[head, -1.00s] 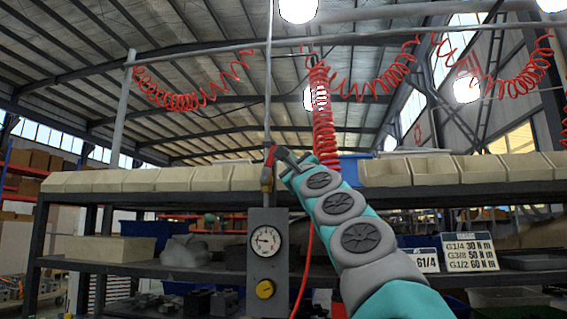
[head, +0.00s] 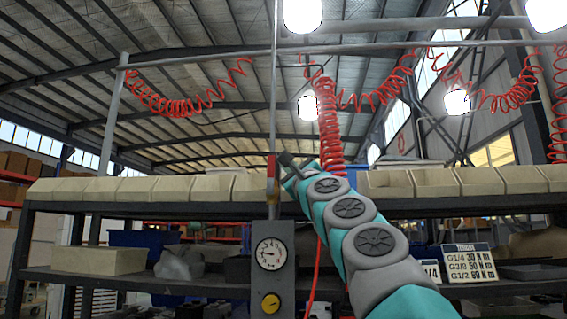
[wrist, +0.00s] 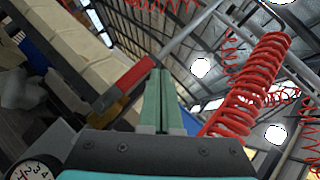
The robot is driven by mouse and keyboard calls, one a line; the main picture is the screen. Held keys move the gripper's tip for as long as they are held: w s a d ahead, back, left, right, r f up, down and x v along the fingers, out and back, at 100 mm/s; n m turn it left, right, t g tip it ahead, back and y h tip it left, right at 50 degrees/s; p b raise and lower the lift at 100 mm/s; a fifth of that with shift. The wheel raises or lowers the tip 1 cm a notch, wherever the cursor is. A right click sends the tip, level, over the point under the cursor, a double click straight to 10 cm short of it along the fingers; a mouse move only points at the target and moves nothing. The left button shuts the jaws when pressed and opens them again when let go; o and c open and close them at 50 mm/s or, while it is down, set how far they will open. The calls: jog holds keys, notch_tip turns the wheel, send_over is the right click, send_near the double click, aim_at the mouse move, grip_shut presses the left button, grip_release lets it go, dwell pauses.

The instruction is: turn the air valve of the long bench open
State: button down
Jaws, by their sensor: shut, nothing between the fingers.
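The air valve's red lever (head: 271,172) stands upright on the thin grey vertical pipe (head: 274,90), above the grey gauge box (head: 272,252). In the wrist view the red lever (wrist: 128,80) lies in line with the pipe (wrist: 182,40), with the brass valve body (wrist: 108,112) at its lower end. My gripper (head: 286,160) is just right of the lever's upper end in the head view. In the wrist view its green fingers (wrist: 161,95) are together and empty, close beside the lever; I cannot tell whether they touch it.
The round gauge (head: 270,254) and a yellow knob (head: 270,303) are on the box. Cream bins (head: 100,190) line the shelf behind. A red coiled hose (head: 329,125) hangs right of the pipe, near my arm. A torque sign (head: 469,262) stands at the right.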

jog(key=s+d+b, duration=0.2)
jog(key=s+d, duration=0.5)
jog(key=d, duration=0.3)
jog(key=shift+s+d+f, duration=0.2)
jog(key=shift+d, duration=0.2)
